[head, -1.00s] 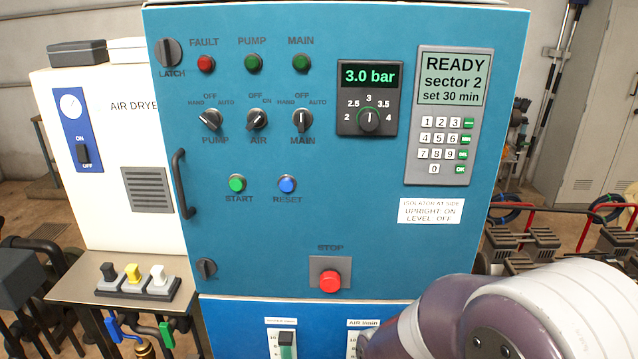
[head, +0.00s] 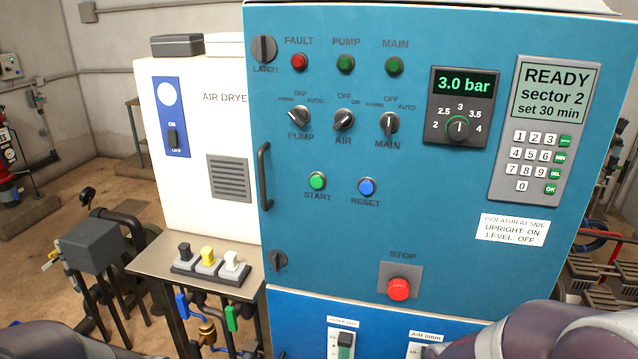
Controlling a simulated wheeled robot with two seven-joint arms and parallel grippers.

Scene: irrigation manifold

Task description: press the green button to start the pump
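The green START button (head: 317,181) is on the blue cabinet door (head: 450,215), left of the blue RESET button (head: 367,187). Above them are the PUMP (head: 299,119), AIR (head: 344,120) and MAIN (head: 389,123) selector knobs. The PUMP lamp (head: 345,64) is dark green. The keypad display (head: 555,92) reads "READY sector 2 set 30 min", and the gauge display (head: 467,84) reads 3.0 bar. Parts of my arms show at the bottom left and bottom right edges. Neither gripper is in the picture.
The red STOP button (head: 398,289) sits lower on the door, and a black handle (head: 264,177) sticks out at its left edge. A white air dryer (head: 200,130) stands left. In front of it, a metal shelf (head: 150,264) carries black, yellow and white levers.

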